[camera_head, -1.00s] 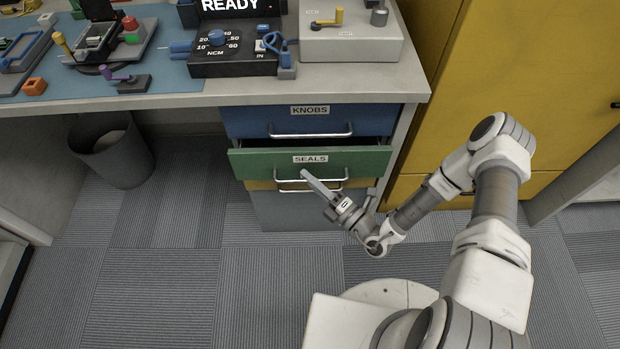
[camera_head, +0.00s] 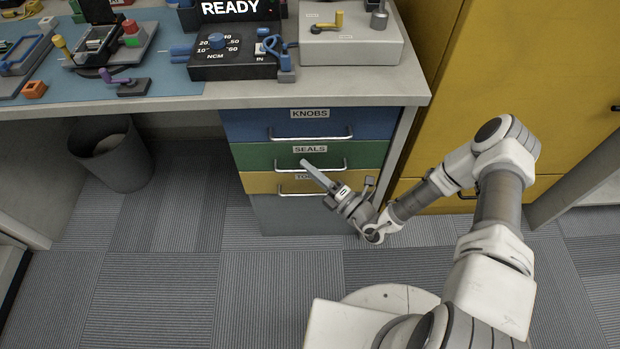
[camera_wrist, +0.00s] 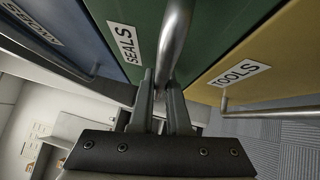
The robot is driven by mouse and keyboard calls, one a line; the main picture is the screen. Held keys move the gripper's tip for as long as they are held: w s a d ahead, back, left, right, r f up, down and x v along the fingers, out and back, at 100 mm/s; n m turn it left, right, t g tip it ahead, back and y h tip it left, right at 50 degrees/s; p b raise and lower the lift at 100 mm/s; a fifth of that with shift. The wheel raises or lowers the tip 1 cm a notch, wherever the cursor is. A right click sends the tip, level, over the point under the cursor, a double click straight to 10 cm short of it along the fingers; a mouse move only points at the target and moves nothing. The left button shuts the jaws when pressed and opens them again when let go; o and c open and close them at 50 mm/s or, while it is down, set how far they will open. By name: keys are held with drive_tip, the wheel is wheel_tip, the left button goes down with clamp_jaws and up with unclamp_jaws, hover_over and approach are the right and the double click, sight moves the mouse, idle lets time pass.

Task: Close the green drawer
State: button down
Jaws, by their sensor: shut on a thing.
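The green drawer (camera_head: 262,156), labelled SEALS, sits between the blue KNOBS drawer and the yellow TOOLS drawer. Its front looks about level with those two. My gripper (camera_head: 305,164) is at the green drawer's metal bar handle (camera_head: 330,168), coming from the lower right. In the wrist view the two fingers of my gripper (camera_wrist: 160,100) are shut on that handle (camera_wrist: 172,45), with the green front (camera_wrist: 205,30) just beyond. The part of the handle between the fingertips is partly hidden.
The blue drawer (camera_head: 245,124) is above and the yellow drawer (camera_head: 258,183) below, both with bar handles. The worktop edge (camera_head: 300,100) overhangs above. A yellow cabinet (camera_head: 500,70) stands at the right. A dark bin (camera_head: 120,160) is on the floor at the left.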

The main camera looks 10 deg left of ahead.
drive_tip(key=shift+w+r, duration=0.1)
drive_tip(key=shift+w, duration=0.15)
drive_tip(key=c, duration=1.2)
unclamp_jaws()
drive_tip(key=shift+o, duration=0.2)
drive_tip(key=p+v, duration=0.3)
drive_tip(key=v, duration=1.4)
drive_tip(key=shift+s, duration=0.25)
drive_tip(key=shift+d, duration=0.1)
